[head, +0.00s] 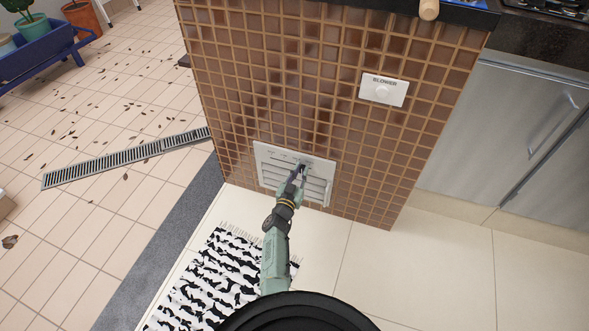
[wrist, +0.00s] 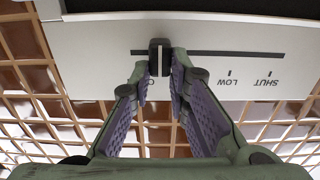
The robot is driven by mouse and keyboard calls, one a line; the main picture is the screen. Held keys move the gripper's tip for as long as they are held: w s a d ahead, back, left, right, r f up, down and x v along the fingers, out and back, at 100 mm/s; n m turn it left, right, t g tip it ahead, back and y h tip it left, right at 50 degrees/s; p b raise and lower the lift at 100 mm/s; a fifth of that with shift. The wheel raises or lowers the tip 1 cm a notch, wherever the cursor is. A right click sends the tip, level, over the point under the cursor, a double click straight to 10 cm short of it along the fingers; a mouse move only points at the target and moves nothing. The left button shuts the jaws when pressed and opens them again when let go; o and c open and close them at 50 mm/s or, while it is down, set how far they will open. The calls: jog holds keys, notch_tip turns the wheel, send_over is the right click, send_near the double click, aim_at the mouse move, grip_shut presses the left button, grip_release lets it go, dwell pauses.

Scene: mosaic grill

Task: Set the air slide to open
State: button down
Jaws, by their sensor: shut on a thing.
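The air slide is a small dark knob (wrist: 160,57) on a dark slot in a pale panel (wrist: 100,50). The wrist view shows the panel upside down, with SHUT and LOW marked to the right. The knob is near the slot's left end, beside a mark partly hidden by a finger; only its first letter, like an O, shows. My gripper (wrist: 158,68) is shut on the knob, one finger on each side. In the head view my gripper (head: 300,172) reaches the louvred panel (head: 262,160) low on the tiled wall and hides the knob.
A white plate marked BLOWER (head: 384,89) with a round knob is higher on the brown tiled wall (head: 300,60). A black and white rug (head: 215,280) lies on the floor at the lower left. Steel cabinets (head: 490,130) stand at the right. Pale floor (head: 400,280) is clear.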

jog(key=shift+s+d, duration=0.2)
jog(key=shift+d, duration=0.45)
jog(key=shift+s+d, duration=0.2)
jog(key=shift+d, duration=0.5)
jog(key=c, duration=1.5)
grip_release()
